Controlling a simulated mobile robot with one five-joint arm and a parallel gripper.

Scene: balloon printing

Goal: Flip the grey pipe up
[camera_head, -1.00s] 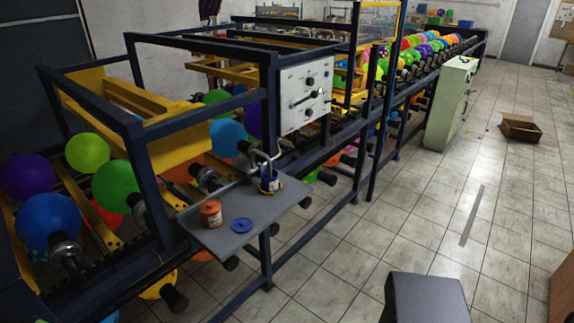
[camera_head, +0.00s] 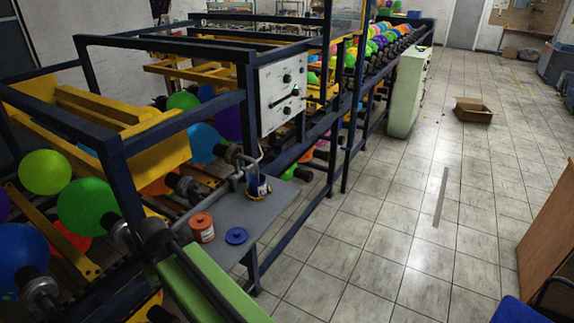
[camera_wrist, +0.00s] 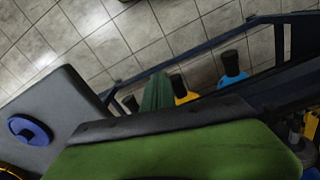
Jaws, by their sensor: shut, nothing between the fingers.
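The grey pipe (camera_head: 240,158) is a bent tube at the inner edge of the grey shelf (camera_head: 268,205), beside a dark blue can (camera_head: 258,187). Its lower part is partly hidden by the can, and I cannot tell its exact tilt. My green arm reaches in from the bottom of the head view, left of and nearer than the shelf. My gripper (camera_wrist: 158,92) shows in the wrist view as a green tip beyond a dark bar, shut and empty. It is apart from the pipe, which is not visible in the wrist view.
An orange jar (camera_head: 202,228) and a blue lid (camera_head: 236,236) sit on the shelf. The lid also shows in the wrist view (camera_wrist: 29,130). Dark frame bars (camera_head: 118,175) and balloons (camera_head: 86,206) crowd the left. The tiled floor to the right is mostly clear.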

